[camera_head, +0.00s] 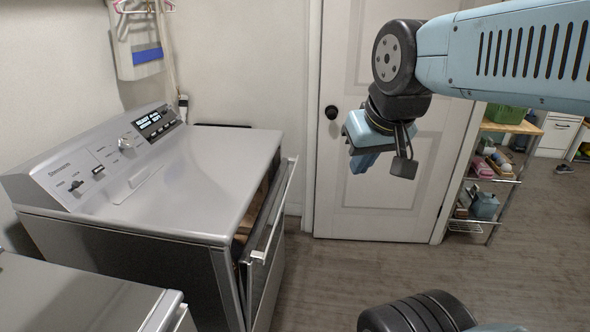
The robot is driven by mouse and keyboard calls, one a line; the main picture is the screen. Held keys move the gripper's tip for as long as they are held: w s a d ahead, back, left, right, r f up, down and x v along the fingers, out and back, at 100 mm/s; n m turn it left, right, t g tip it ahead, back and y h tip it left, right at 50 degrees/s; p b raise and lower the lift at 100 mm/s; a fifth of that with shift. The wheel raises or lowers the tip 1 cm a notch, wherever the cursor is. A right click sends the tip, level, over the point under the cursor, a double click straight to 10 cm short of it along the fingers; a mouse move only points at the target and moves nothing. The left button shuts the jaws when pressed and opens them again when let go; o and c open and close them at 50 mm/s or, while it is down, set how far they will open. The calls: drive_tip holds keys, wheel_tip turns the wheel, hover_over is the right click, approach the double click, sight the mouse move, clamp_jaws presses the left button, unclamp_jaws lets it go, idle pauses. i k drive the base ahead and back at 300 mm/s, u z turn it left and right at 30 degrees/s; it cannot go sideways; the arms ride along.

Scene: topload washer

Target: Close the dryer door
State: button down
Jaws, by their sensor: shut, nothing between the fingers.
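The dryer (160,190) is a silver machine at the left with a sloped control panel at its back. Its door (268,245) is on the front side and stands partly open, tilted outward at the top with a narrow gap behind it. A bar handle (275,222) runs along the door's upper edge. My gripper (380,164) hangs from my blue arm at the upper right, pointing down. It is shut and empty, apart from the dryer door and to its right. The fingertips are small in this view.
A second silver appliance (75,300) stands at the lower left. A white room door (385,205) with a black knob is behind my gripper. A shelf cart (490,180) holds several items at the right. The wooden floor (340,275) in front of the dryer is clear.

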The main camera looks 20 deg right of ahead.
sight(252, 286)
drive_tip(key=z, duration=0.95)
drive_tip(key=i, duration=1)
drive_tip(key=u, duration=1.35)
